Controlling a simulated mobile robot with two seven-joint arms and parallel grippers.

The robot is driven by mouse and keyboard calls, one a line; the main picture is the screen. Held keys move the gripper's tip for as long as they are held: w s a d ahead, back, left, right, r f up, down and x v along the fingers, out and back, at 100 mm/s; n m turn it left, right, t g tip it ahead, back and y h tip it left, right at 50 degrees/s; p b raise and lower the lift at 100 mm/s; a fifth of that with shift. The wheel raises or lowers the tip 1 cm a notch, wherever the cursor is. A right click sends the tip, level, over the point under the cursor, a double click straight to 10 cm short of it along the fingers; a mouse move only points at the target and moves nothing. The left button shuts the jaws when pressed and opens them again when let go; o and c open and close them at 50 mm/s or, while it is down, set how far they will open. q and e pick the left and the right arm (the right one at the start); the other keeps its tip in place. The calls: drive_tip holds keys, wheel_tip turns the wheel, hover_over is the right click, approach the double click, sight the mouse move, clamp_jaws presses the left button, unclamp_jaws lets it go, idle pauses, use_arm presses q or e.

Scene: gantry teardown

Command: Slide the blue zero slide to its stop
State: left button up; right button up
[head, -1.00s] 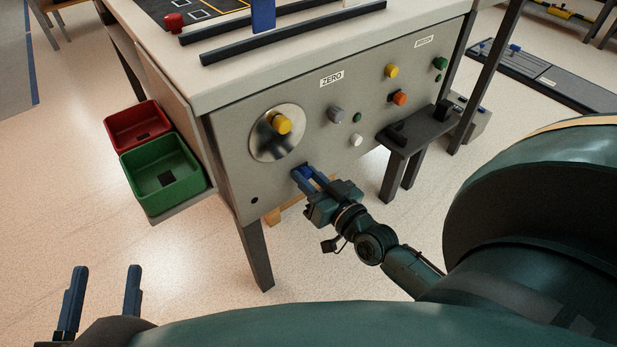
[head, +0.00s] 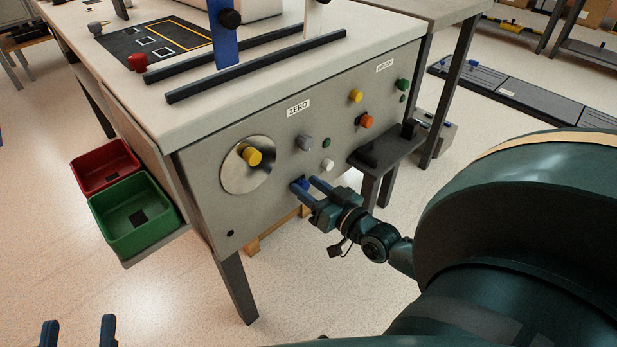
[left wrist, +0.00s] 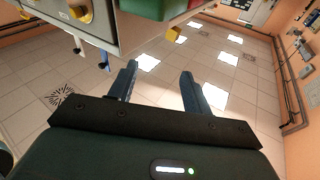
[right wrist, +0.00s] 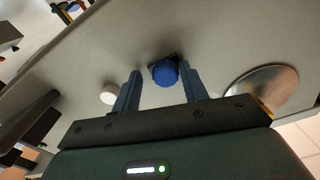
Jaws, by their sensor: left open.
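A round blue knob (right wrist: 165,73), which appears to be the blue zero slide, sits on a dark slot or base in the grey front panel. It shows small in the head view (head: 301,183), below the ZERO label (head: 298,108) and partly hidden by my right gripper. My right gripper (head: 306,185) is at the panel. In the right wrist view its open fingers (right wrist: 160,84) stand on either side of the knob; a gap shows on the left, and I cannot tell whether the right finger touches. My left gripper (head: 78,327) is open and empty, low at the left, away from the panel.
Near the knob are a white button (head: 327,165), a grey knob (head: 304,142) and a metal disc (head: 234,177) with a yellow knob (head: 252,157). A dark shelf (head: 385,146) juts out at right. Red (head: 106,165) and green (head: 137,212) bins hang at left.

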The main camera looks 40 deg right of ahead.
use_arm(q)
drive_tip(key=shift+r, duration=0.15)
use_arm(e)
drive_tip(key=shift+o, duration=0.3)
drive_tip(key=shift+a, duration=0.1)
drive_tip(key=shift+s, duration=0.45)
use_arm(q)
drive_tip(key=p, duration=0.3)
drive_tip(key=shift+s+a+m+y+p, duration=0.2)
drive_tip(key=shift+a+m+y+p, duration=0.1)
drive_tip(key=shift+m+p, duration=0.1)
use_arm(e)
drive_tip(key=s+d, duration=0.1)
drive_tip(key=s, duration=1.1)
drive_tip(key=shift+s, duration=0.15)
